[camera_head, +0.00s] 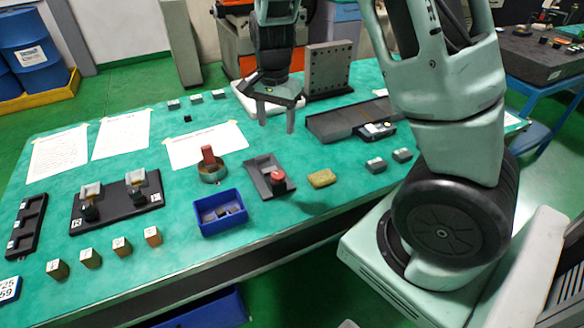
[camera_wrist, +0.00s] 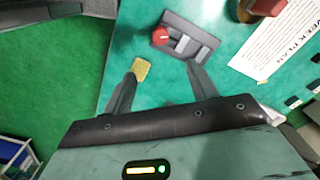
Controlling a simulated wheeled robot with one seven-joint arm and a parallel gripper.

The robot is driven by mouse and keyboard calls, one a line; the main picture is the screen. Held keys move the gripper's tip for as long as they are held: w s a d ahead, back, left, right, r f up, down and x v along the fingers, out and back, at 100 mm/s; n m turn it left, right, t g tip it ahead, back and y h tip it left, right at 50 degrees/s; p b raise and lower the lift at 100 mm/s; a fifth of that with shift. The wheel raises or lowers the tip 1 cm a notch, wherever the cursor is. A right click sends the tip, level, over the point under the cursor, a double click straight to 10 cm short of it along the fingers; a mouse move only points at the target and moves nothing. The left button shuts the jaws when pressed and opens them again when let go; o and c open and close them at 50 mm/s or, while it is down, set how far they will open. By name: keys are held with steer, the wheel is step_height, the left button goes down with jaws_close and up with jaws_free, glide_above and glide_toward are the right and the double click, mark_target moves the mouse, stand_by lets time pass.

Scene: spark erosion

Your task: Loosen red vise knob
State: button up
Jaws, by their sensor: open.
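The red vise knob (camera_head: 278,177) sits at the front end of the small dark grey vise (camera_head: 262,165) on the green table. In the wrist view the red knob (camera_wrist: 161,35) and the vise (camera_wrist: 205,44) lie beyond my fingertips. My gripper (camera_head: 276,118) hangs above the table, behind the vise in the head view, fingers pointing down. In the wrist view my gripper (camera_wrist: 160,72) has its fingers spread apart with nothing between them but table and a yellow block farther off. The knob is apart from both fingers.
The yellow block (camera_head: 322,178) lies right of the knob. A blue bin (camera_head: 222,224) stands to the left, with a red-handled round object (camera_head: 209,164) behind it. A dark tray (camera_head: 340,122) and an upright perforated plate (camera_head: 328,70) are behind right. Several small blocks line the front left.

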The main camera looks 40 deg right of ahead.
mark_target(278, 174)
step_height(278, 174, down, 17)
steer(key=shift+a+f+p, duration=0.1)
steer(key=shift+p, duration=0.35)
steer(key=c, duration=1)
